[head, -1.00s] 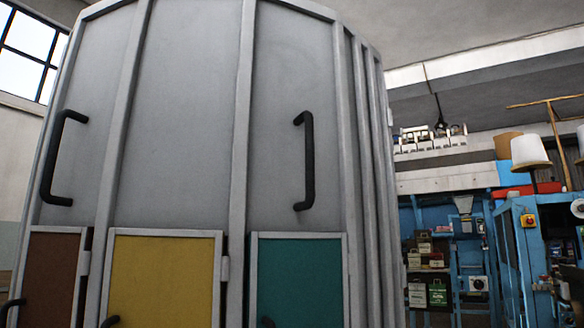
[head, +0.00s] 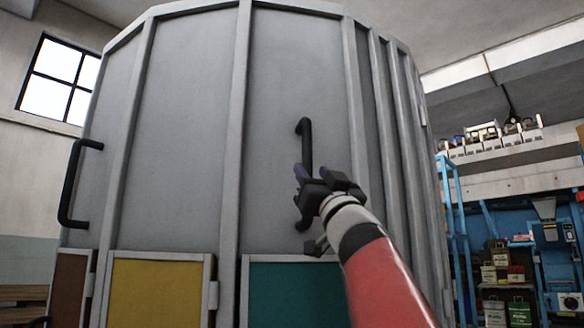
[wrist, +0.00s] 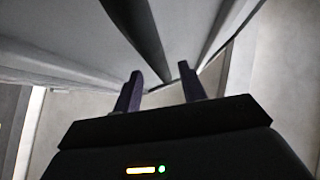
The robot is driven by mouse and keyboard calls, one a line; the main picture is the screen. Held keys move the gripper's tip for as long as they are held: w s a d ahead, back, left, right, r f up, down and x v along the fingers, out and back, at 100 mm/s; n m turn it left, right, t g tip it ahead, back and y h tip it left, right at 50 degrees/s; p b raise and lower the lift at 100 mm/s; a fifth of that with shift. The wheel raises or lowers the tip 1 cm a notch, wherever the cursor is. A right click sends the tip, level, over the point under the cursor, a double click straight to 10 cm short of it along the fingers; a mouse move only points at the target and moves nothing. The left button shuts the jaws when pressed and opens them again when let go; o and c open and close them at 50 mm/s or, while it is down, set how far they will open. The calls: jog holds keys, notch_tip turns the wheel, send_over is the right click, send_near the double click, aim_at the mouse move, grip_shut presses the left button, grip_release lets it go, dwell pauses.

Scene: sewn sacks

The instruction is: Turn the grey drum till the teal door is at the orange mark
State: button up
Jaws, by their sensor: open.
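The grey drum (head: 185,130) fills the middle of the head view. The teal door (head: 297,290) is low on its front, under a panel with a black upright handle (head: 306,140). My gripper (head: 301,172) is open at the lower part of this handle, its dark purple fingers beside it. In the wrist view, my gripper's two fingers (wrist: 161,82) stand apart, with a dark bar pointing to the gap between them. I cannot tell whether the fingers touch the handle. The orange mark is not in view.
A yellow door (head: 158,290) and a brown door (head: 69,290) sit left of the teal one. Another black handle (head: 75,185) is on the drum's left side. Blue shelving with boxes (head: 497,270) stands behind at the right.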

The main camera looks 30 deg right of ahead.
jog(key=shift+p+x, duration=0.35)
jog(key=shift+x, duration=0.95)
grip_shut()
dwell(0.5)
